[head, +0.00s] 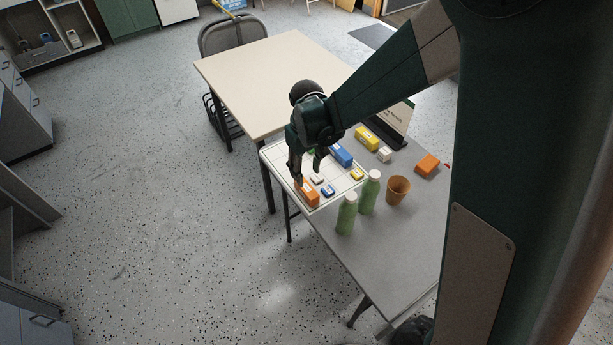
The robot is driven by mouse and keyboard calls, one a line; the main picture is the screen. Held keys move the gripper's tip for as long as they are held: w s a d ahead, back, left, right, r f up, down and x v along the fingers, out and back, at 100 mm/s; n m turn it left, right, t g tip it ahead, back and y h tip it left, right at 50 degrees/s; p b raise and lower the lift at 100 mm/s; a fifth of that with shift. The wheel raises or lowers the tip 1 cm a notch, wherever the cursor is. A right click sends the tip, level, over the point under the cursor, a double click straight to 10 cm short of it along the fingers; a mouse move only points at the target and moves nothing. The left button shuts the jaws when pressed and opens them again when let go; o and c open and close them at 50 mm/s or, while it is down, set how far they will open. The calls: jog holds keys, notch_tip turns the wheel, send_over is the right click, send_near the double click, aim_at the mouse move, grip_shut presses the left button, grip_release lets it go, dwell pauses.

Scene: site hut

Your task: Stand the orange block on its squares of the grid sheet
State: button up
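An orange block (311,196) with a pale label lies at the near left edge of the white grid sheet (329,201). A second orange block (427,165) lies off the sheet, on the grey table to the right. My gripper (308,177) points down over the left part of the sheet. Its two fingers are apart, with a gap between them. The left fingertip appears just by the first orange block's upper left end, and I cannot tell whether it touches. No block is seen held. The arm and gripper hide part of the sheet's far side.
Blue (341,155), small yellow (357,174) and other small blocks sit on the sheet. Two green bottles (347,214) (370,192) and a brown cup (397,190) stand close to its right. A yellow block (367,138) and a dark-based sign (392,125) are behind. The near table is clear.

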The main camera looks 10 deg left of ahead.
jog(key=shift+r, duration=0.85)
dwell(0.3)
jog(key=s+d+r+m+t, duration=0.1)
jog(key=s+d+r+m, duration=0.1)
jog(key=d+r, duration=0.65)
jog(key=s+d+r+m+t, duration=0.2)
jog(key=d+r, duration=0.6)
jog(key=d, duration=0.1)
jog(key=s+d+r+m+t, duration=0.2)
jog(key=s+d+r, duration=0.1)
jog(key=s+d, duration=0.5)
jog(key=s+d+r+m+t, duration=0.2)
jog(key=s+d+r+m, duration=0.1)
jog(key=s+d, duration=0.4)
jog(key=shift+s+d+r, duration=0.25)
jog(key=shift+s+d, duration=0.1)
jog(key=shift+d, duration=0.8)
